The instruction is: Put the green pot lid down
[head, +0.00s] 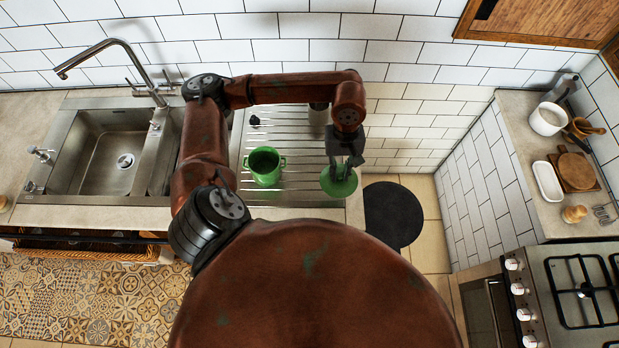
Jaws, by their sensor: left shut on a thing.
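The green pot lid (340,186) is under my left gripper (342,168) in the head view, at the right end of the ribbed metal drainboard. My left gripper is shut on the lid from above, and its fingers hide the knob. I cannot tell whether the lid touches the drainboard or is just above it. The green pot (264,167) stands upright and open on the drainboard to the left of the lid, apart from it. My right gripper is not in view.
The sink (105,150) and tap (115,45) are at left. A black round bin top (393,214) stands right of the counter's edge. The stove (575,290) is at lower right.

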